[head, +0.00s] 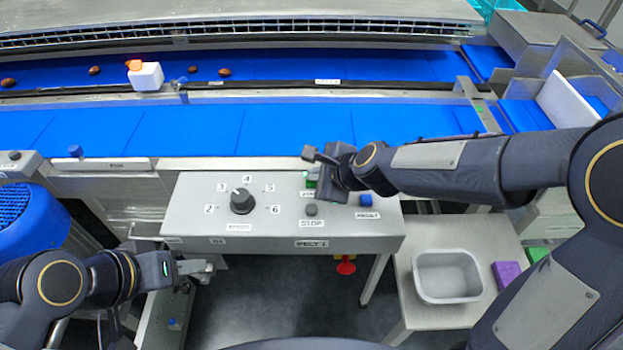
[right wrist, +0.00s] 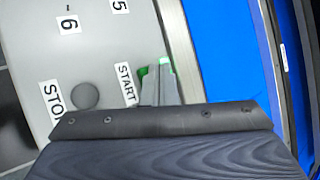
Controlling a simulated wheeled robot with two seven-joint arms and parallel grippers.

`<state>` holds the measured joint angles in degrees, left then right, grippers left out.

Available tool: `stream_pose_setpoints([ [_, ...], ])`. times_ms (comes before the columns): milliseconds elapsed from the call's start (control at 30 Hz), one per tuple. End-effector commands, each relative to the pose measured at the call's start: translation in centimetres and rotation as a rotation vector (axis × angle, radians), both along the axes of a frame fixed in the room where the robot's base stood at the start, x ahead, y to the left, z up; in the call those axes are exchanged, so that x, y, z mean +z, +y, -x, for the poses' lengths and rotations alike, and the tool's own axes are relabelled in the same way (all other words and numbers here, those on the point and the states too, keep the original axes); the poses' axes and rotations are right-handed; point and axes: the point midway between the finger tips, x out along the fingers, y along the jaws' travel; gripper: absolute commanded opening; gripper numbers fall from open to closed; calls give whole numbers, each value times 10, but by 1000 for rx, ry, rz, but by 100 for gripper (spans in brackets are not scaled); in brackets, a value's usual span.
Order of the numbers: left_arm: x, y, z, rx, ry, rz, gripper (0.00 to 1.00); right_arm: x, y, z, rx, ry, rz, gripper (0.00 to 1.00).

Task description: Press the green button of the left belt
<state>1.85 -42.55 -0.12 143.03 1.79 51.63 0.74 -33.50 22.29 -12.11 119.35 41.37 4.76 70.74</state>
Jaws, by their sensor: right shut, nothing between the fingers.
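The grey control box (head: 285,222) stands in front of the belts, with a speed dial (head: 242,201), a dark stop button (head: 311,210) and a blue button (head: 365,199). The green button (head: 311,182) by the START label is partly hidden by my right gripper (head: 322,192). In the right wrist view the green button (right wrist: 166,62) shows in part around the fingertips of my right gripper (right wrist: 160,85). That gripper is shut and empty, right at the button; whether it touches is unclear. My left gripper (head: 205,272) is low at the left, in front of the box, away from the buttons.
Blue belts (head: 190,128) run behind the box, with several dates and a white block (head: 147,77) on the far one. A grey tub (head: 447,276) and a purple block (head: 506,274) are on a side table at right. A blue motor (head: 28,215) is at left.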

Motion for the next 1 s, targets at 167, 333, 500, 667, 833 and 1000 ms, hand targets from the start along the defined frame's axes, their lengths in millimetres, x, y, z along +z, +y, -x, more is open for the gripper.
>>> stream_pose_setpoints([
  [167,0,0,0,0,0,0,36,-1,0,0,1,2,1,0],
  [333,1,0,0,0,0,0,36,0,0,0,1,2,1,0],
  [500,9,0,0,0,0,0,36,8,0,0,0,2,1,0],
  [667,18,0,0,0,0,0,36,16,0,0,1,2,1,0],
  [833,18,0,0,0,0,0,36,17,0,0,1,2,1,0],
  [1000,18,0,0,0,0,0,36,17,0,0,0,1,1,0],
])
